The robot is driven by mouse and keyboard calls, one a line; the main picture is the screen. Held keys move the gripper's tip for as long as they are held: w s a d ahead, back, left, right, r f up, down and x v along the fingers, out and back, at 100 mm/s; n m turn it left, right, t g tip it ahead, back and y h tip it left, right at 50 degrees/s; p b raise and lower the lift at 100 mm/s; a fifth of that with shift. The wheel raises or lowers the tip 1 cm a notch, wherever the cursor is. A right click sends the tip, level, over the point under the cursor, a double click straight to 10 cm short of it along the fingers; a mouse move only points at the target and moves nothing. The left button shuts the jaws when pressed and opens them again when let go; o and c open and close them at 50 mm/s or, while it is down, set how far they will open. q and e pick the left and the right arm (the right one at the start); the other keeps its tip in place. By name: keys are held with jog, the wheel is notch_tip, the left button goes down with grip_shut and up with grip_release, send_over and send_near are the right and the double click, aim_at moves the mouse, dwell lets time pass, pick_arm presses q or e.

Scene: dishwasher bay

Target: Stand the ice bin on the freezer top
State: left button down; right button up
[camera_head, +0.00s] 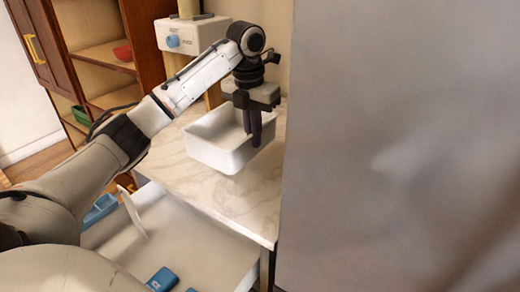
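The ice bin (222,152), a white open-topped rectangular tub, stands upright on a marble-look top (185,174). I cannot tell whether this top is the freezer top. My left gripper (255,143) points down at the bin's right side, with its dark fingers overlapping the front-right wall and rim. The fingers look close together, but I cannot tell whether they grip the wall. The bin's far right corner is partly hidden behind the gripper. My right gripper is not in view.
A large grey flat surface (400,150) fills the right side, close to the bin. Below the top, a white drawer (190,240) is open with blue items (162,279) inside. A wooden shelf with a red bowl (123,52) and a white dispenser-like box (185,35) stand behind.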

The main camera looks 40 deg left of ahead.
aim_at(254, 156)
pick_arm(q)
jog(key=shift+f, duration=2.85)
jog(key=shift+f, duration=0.1)
jog(key=c, duration=2)
grip_release()
jog(key=r, duration=0.8)
jog(key=s+r, duration=0.1)
jog(key=r, duration=0.3)
jog(key=shift+s+r, duration=0.1)
